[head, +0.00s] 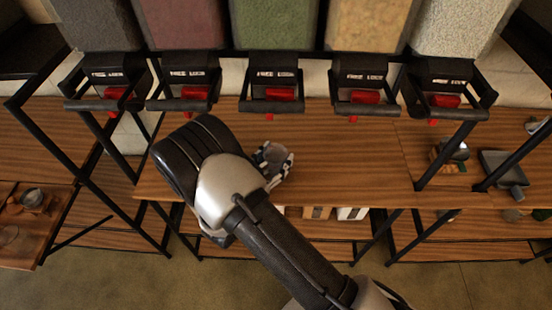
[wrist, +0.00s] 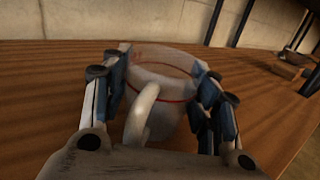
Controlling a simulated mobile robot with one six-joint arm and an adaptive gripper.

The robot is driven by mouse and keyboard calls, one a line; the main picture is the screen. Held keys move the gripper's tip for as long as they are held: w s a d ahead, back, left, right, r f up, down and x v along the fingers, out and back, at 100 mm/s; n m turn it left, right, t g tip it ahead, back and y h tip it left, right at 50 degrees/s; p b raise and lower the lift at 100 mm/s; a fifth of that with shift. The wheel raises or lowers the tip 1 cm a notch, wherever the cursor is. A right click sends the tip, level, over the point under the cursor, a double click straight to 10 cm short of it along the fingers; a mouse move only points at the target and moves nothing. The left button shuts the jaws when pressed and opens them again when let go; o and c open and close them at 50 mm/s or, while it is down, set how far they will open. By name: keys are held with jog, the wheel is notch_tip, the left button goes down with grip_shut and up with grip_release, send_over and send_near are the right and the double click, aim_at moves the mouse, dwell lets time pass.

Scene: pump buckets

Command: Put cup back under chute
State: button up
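A pale cup (wrist: 165,88) with a thin red line around it and a handle facing the camera fills the middle of the wrist view. My gripper (wrist: 165,100) has a finger on each side of the cup, apparently against its walls. In the head view the cup (head: 276,154) shows partly between the fingers of my gripper (head: 272,160), over the wooden counter. It is in front of and below the middle chute (head: 273,93), which has a red lever. I cannot tell whether the cup's base touches the counter.
Several chutes with red levers hang in a row beneath coloured buckets, including a green one (head: 275,25). Black frame bars flank the wooden counter (head: 350,150). A small pot (head: 455,151) and other items stand at the right. The counter on both sides of the cup is clear.

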jog(key=o, duration=0.4)
jog(key=shift+s+d+f, duration=0.15)
jog(key=shift+f, duration=0.65)
jog(key=shift+o, duration=0.2)
jog(key=shift+r+p, duration=0.5)
jog(key=shift+r, duration=0.05)
jog(key=v, duration=0.4)
jog(key=p+v, duration=0.1)
jog(key=v, duration=0.3)
jog(key=p+v, duration=0.1)
jog(key=v, duration=0.2)
jog(key=shift+s+a+r, duration=0.25)
jog(key=shift+a+r, duration=0.1)
jog(key=shift+a, duration=0.1)
